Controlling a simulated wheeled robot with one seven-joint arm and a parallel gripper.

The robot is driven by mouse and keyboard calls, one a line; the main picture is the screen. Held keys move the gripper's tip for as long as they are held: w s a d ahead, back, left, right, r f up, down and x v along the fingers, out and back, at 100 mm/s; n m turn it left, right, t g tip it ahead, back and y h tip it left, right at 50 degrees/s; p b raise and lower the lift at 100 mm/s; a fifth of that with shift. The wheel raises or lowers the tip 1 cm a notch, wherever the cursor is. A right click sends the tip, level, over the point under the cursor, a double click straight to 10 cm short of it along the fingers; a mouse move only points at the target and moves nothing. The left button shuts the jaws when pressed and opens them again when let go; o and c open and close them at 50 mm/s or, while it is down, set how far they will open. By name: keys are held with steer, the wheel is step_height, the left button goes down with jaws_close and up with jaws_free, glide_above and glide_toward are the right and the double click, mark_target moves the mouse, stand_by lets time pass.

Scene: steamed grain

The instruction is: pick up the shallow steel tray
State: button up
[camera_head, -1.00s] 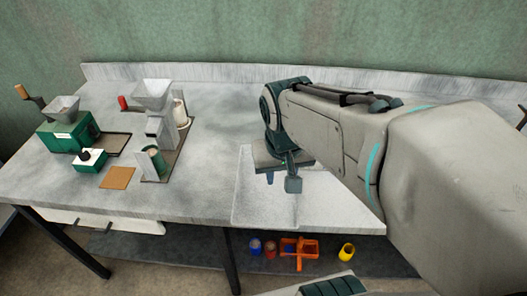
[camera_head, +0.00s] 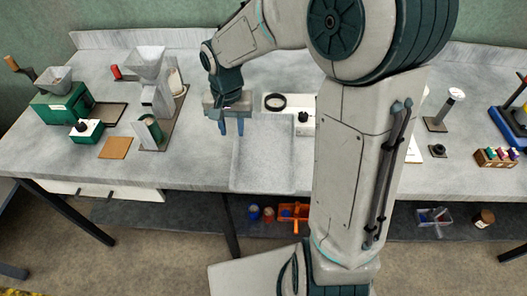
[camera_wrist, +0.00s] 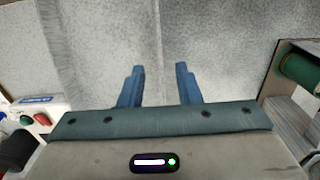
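A shallow grey speckled rectangle, which looks like the steel tray (camera_head: 264,165), lies near the front edge of the bench in the head view. My gripper (camera_head: 231,127) points down above the bench at the tray's back left corner. Its two blue fingers are apart with nothing between them. In the wrist view my open gripper (camera_wrist: 159,72) shows over a speckled grey surface, with a straight edge running to its left. I cannot tell there how much of the surface is tray and how much is bench. The height of the fingertips above it is unclear.
A grinder with a hopper (camera_head: 150,85), a green machine (camera_head: 62,105) and a brown mat (camera_head: 115,148) stand left. My arm hides bench to the right.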

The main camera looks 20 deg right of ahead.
steer(key=shift+w+d+f, duration=0.1)
steer(key=shift+w+f, duration=0.05)
steer(key=shift+f, duration=3.7)
jaws_close()
